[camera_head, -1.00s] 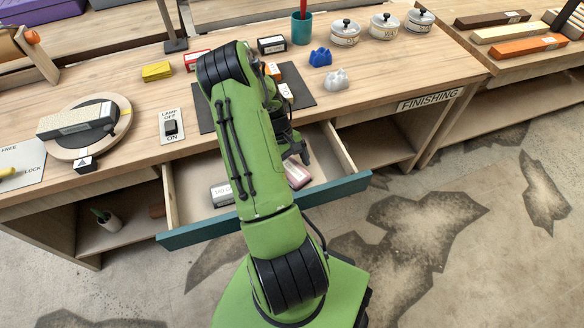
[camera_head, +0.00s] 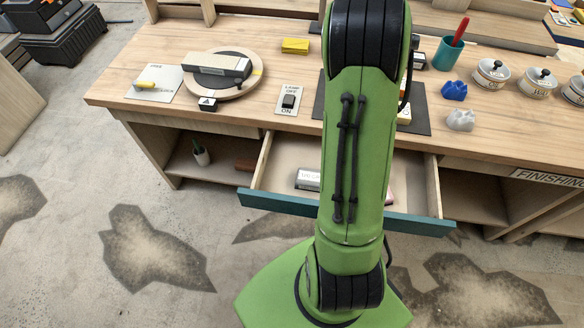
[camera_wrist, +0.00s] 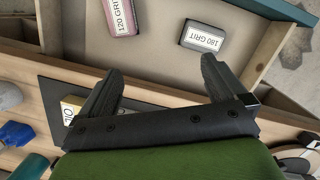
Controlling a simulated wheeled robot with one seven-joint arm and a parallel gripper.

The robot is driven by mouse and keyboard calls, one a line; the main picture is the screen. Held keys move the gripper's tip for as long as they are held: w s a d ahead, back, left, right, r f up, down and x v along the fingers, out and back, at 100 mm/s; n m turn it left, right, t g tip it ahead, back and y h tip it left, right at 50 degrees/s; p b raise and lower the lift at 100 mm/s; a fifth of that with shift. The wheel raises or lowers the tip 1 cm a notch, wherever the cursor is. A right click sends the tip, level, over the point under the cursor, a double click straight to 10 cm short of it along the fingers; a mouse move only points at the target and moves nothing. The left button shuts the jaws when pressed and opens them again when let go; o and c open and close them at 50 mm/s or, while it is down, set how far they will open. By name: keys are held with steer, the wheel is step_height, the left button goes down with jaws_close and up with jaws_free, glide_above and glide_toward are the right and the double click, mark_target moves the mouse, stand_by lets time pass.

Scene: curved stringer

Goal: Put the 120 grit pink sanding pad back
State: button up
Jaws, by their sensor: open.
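The pink 120 grit sanding pad (camera_wrist: 123,15) lies in the open drawer at the top of the wrist view, partly cut off by the frame edge. In the head view only a pink sliver of it (camera_head: 389,190) shows beside my arm. A grey 180 grit pad (camera_wrist: 202,36) lies to its right in the same drawer, and it shows in the head view too (camera_head: 308,179). The drawer (camera_head: 275,200) is pulled out, with a teal front. My gripper (camera_wrist: 160,72) is open and empty, apart from both pads. In the head view my arm hides it.
Above the drawer, the bench holds a dark mat (camera_head: 416,118), a lamp switch plate (camera_head: 289,100), a round disc with a block (camera_head: 222,75), a yellow block (camera_head: 295,45), a blue lump (camera_head: 454,91) and a teal cup (camera_head: 448,53). A box labelled OIL (camera_wrist: 72,106) sits on the mat.

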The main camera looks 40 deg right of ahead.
steer(key=w+a+r+n+t, duration=0.1)
steer(key=w+a+r+t, duration=0.15)
steer(key=a+r, duration=0.75)
steer(key=s+a+r+n+t, duration=0.1)
steer(key=s+a+r+t, duration=0.1)
steer(key=s+a, duration=0.3)
steer(key=s+a+r+n+t, duration=0.1)
steer(key=s+a+r+t, duration=0.1)
steer(key=s+a, duration=0.4)
steer(key=a+t, duration=0.1)
steer(key=a, duration=0.4)
steer(key=shift+s+a+r+n+h, duration=0.15)
steer(key=shift+a+r+n+h, duration=0.15)
steer(key=shift+n+h, duration=0.1)
